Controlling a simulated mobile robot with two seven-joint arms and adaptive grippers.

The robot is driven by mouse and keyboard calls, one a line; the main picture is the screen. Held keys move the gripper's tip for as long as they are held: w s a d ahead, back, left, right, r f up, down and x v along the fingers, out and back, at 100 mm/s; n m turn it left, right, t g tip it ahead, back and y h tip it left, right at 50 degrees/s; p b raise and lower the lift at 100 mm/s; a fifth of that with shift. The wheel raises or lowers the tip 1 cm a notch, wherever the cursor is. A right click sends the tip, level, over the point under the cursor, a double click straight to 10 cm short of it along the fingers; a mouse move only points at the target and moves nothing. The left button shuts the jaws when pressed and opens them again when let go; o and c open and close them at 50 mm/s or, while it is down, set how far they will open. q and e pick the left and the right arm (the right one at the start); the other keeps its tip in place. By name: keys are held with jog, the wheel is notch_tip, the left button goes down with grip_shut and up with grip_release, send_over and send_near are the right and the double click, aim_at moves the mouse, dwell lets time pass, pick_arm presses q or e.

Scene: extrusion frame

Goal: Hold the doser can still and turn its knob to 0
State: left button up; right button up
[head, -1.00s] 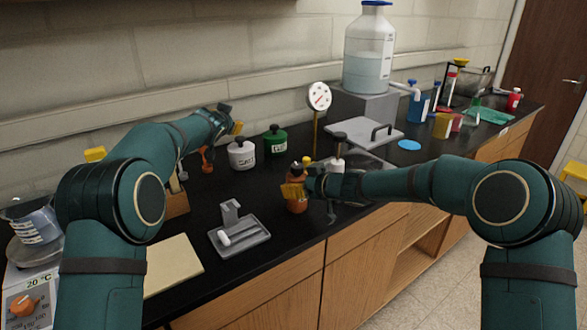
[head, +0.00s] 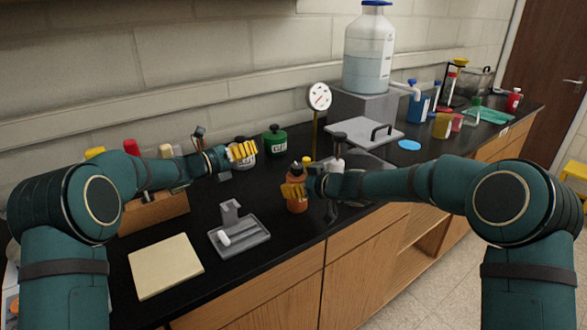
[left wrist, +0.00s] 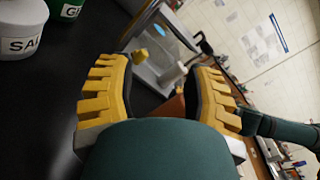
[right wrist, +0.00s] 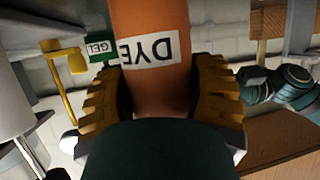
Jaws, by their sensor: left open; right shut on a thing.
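The orange doser can (head: 297,206), labelled DYE, stands upright near the front edge of the black bench. In the right wrist view its orange body (right wrist: 155,90) fills the space between my fingers. My right gripper (head: 293,190) is shut on the can from the right. The can's top looks dark in the head view; its knob and any scale marks are too small to read. My left gripper (head: 243,151) is open and empty, up and left of the can, in front of the white can.
A white can labelled SALT (left wrist: 20,30) and a green can (head: 275,140) stand behind. A grey tray (head: 240,245) and a beige board (head: 165,265) lie to the front left. A dial gauge (head: 320,96) and a grey hotplate-like slab (head: 365,131) are behind the doser can.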

aim_at(293, 166)
pick_arm(q)
jog(key=s+d+f+m+g+h, duration=0.2)
jog(key=s+m+g+h, duration=0.2)
jog(key=s+m+g, duration=0.5)
jog(key=w+d+t, duration=0.1)
jog(key=d, duration=0.2)
jog(key=w+d+m+t, duration=0.1)
jog(key=w+d, duration=0.1)
jog(key=d, duration=0.2)
jog(key=w+d+m+t, duration=0.1)
jog(key=d, duration=0.3)
jog(key=shift+w+f, duration=0.2)
grip_shut()
